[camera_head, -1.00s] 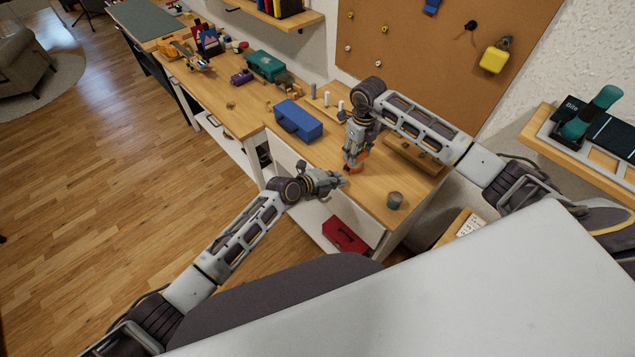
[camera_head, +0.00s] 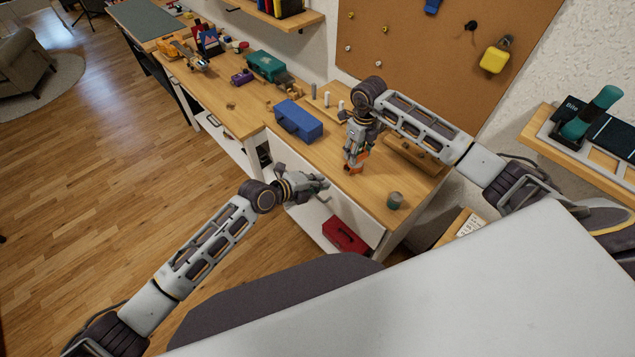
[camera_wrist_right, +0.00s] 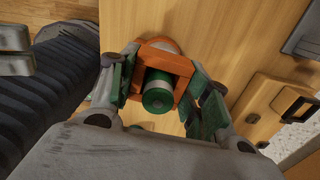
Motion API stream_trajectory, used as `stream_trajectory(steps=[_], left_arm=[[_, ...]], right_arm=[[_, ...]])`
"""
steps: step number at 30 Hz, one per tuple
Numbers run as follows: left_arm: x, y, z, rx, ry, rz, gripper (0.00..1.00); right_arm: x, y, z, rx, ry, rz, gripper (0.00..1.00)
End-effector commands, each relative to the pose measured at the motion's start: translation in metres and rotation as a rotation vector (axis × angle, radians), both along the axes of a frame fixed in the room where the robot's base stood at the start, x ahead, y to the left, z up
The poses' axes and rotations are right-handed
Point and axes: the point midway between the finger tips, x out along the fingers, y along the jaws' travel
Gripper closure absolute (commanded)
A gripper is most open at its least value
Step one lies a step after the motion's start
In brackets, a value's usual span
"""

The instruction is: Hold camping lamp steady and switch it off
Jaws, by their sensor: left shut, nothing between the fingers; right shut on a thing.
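The camping lamp (camera_wrist_right: 172,62) is orange with a green round cap, in the middle of the right wrist view. In the head view only small orange parts of the lamp (camera_head: 363,155) show between the fingers. My right gripper (camera_wrist_right: 160,97) is shut on it, with a green-padded finger on each side, over the workbench top. My right gripper also shows in the head view (camera_head: 353,160). My left gripper (camera_head: 323,184) is shut and empty, apart from the lamp, to its lower left by the bench's front edge. I cannot tell whether the lamp is lit.
The wooden workbench (camera_head: 375,192) carries a blue toolbox (camera_head: 298,121) left of the lamp and a small dark green-grey can (camera_head: 395,200) to its right. A red box (camera_head: 345,235) sits on the lower shelf. A pegboard (camera_head: 420,60) stands behind.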

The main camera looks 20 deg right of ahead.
Motion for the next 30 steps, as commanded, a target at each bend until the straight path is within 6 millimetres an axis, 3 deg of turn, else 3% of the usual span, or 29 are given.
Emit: stream_trajectory(steps=[1, 27, 28, 30], left_arm=[[-0.0008, 0.0031, 0.0002, 0.001, -0.001, 0.0, 1.0], [-0.0029, 0.0082, 0.0041, 0.001, 0.0, 0.0, 1.0], [-0.0029, 0.0082, 0.0041, 0.001, 0.0, 0.0, 1.0], [-0.0029, 0.0082, 0.0041, 0.0, 0.0, 0.0, 1.0]], right_arm=[[-0.0042, -0.0039, -0.0072, -0.011, 0.014, -0.003, 0.83], [-0.0048, -0.0031, -0.0079, -0.009, 0.017, -0.002, 0.84], [-0.0048, -0.0031, -0.0079, -0.009, 0.017, -0.002, 0.5], [-0.0048, -0.003, -0.0079, -0.009, 0.017, -0.002, 0.41]])
